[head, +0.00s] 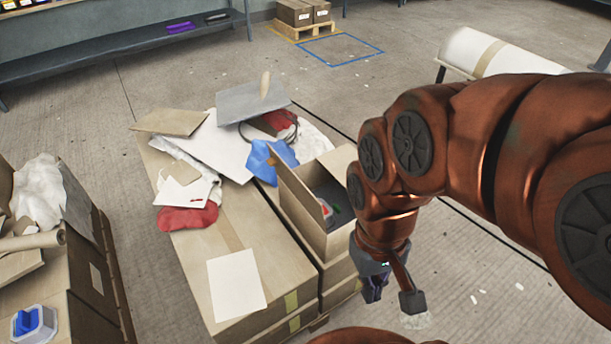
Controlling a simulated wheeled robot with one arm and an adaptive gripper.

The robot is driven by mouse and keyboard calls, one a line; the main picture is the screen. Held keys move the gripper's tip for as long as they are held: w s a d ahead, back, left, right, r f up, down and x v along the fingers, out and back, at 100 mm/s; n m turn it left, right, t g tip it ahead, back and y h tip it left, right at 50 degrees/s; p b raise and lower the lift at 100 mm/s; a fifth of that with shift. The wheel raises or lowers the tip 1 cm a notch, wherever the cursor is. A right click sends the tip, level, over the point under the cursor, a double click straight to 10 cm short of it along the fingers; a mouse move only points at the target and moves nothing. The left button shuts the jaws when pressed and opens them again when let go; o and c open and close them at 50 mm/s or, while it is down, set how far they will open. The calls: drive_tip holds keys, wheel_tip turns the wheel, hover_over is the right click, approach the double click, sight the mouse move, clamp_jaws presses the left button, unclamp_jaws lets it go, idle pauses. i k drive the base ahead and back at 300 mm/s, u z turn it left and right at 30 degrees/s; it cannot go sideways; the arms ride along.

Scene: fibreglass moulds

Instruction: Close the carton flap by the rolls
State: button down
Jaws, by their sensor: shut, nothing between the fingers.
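An open cardboard carton (325,235) stands at the right end of the stacked boxes in the middle. Its left flap (301,190) stands raised, and small red and green items show inside. A white roll with a tan band (487,56) lies on a stand at upper right. A tan roll (33,243) lies on the left stack, beside a raised grey-brown panel (76,205).
Papers, a red cloth (187,219), a blue cloth (262,160) and a grey board (250,101) clutter the middle stack. Open floor (400,65) lies behind. A blue bench (110,45) lines the back left.

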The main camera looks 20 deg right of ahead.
sight(303, 193)
drive_tip(key=i, duration=0.4)
drive_tip(key=u, duration=0.45)
drive_tip(key=k, duration=0.5)
drive_tip(key=u, duration=1.4)
drive_tip(key=i, duration=0.6)
drive_tip(key=z, duration=0.2)
